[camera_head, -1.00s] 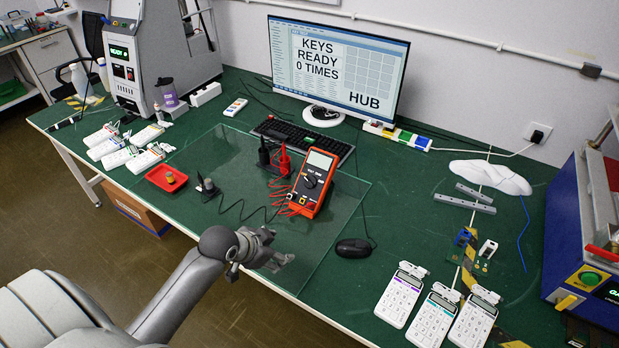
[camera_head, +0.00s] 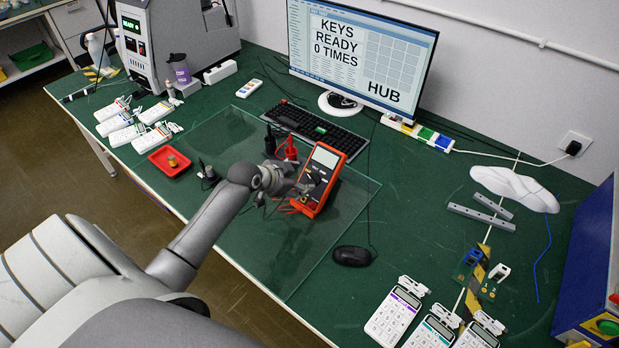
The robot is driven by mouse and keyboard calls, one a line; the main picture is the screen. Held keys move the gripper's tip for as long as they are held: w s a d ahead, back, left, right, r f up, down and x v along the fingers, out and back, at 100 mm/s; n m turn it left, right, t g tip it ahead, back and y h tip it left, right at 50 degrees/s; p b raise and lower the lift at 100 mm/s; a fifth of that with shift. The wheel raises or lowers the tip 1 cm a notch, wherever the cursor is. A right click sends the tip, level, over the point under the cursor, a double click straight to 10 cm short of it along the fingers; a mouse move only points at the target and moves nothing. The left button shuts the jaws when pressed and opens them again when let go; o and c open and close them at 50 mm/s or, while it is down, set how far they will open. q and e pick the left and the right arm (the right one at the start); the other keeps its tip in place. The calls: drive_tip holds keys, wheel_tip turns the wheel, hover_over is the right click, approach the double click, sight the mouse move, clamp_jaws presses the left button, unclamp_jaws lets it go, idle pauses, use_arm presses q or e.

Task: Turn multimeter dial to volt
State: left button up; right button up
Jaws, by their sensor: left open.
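An orange multimeter (camera_head: 328,159) with a grey screen stands tilted on the clear mat in the middle of the bench. Its dial is mostly hidden behind my left gripper, so I cannot read its setting. My left gripper (camera_head: 300,188) is open at the multimeter's lower left face, close to the dial. I cannot tell whether its fingers touch the dial. Red and black probes (camera_head: 290,150) stand just behind, to the left of the multimeter. My right gripper is not in view.
A keyboard (camera_head: 315,127) and monitor (camera_head: 362,50) stand behind the multimeter. A black mouse (camera_head: 352,256) lies to the front right. More keypads (camera_head: 393,317) lie at front right. The clear mat's (camera_head: 310,253) front part is bare.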

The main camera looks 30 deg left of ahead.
sight(311, 180)
use_arm(q)
drive_tip(key=x, duration=0.3)
drive_tip(key=shift+d, duration=0.1)
drive_tip(key=x, duration=0.3)
drive_tip(key=shift+w+f, duration=0.15)
drive_tip(key=shift+f, duration=0.05)
drive_tip(key=shift+w+f, duration=0.2)
drive_tip(key=shift+w, duration=0.05)
drive_tip(key=shift+c, duration=0.6)
drive_tip(key=c, duration=0.9)
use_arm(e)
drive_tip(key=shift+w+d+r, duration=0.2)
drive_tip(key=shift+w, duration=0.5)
